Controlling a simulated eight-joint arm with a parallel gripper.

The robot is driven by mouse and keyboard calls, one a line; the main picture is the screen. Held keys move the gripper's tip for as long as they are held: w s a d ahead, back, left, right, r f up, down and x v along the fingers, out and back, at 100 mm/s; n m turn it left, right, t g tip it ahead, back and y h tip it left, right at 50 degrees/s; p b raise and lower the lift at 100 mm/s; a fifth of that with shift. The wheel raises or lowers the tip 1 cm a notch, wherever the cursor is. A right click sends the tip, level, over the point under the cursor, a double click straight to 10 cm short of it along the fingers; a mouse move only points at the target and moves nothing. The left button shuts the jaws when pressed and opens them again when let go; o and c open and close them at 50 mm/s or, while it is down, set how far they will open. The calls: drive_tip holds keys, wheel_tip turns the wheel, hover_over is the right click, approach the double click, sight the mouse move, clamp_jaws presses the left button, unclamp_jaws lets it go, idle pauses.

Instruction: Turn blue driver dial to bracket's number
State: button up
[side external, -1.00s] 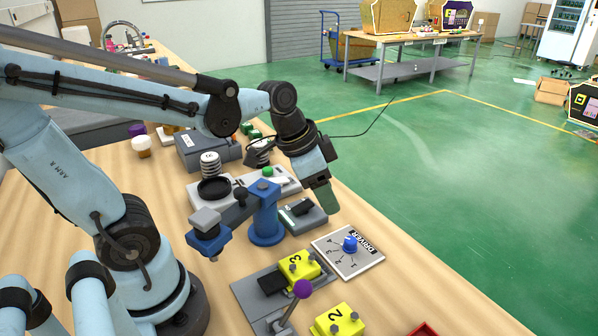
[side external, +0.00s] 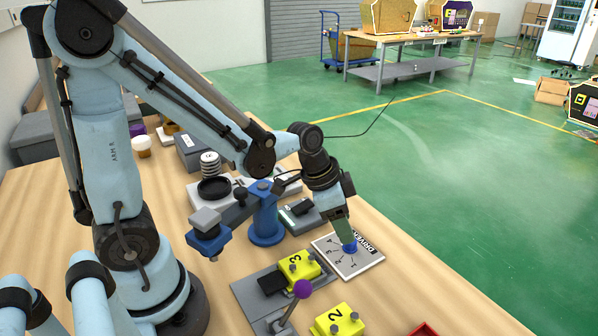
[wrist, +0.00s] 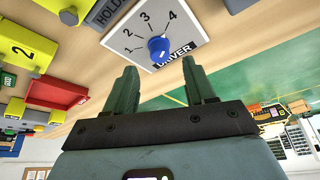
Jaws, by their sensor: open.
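The blue driver dial (side external: 351,248) sits on a white plate (side external: 366,264) marked DRIVER with numbers 1 to 4. In the wrist view the dial (wrist: 158,48) lies just beyond my gripper (wrist: 159,64), whose two green fingers are apart with nothing between them. A yellow bracket marked 3 (side external: 297,266) sits on a grey fixture (side external: 248,293).
Another yellow bracket marked 2 (side external: 338,321) lies near the front, beside a purple-knobbed lever (side external: 303,289). A red tray (side external: 425,330) is at the front edge. A blue post (side external: 265,219) stands left of the plate. The table right of the plate is clear.

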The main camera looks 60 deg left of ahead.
drive_tip(key=shift+x, duration=2.25)
drive_tip(key=c, duration=1)
drive_tip(key=shift+d+r+n, duration=0.1)
drive_tip(key=shift+n, duration=0.3)
drive_tip(key=n+y, duration=0.1)
drive_tip(key=n, duration=0.1)
drive_tip(key=shift+n+t, duration=0.3)
drive_tip(key=shift+d+n+y, duration=0.15)
drive_tip(key=shift+n+y, duration=0.75)
drive_tip(key=shift+n, duration=1.3)
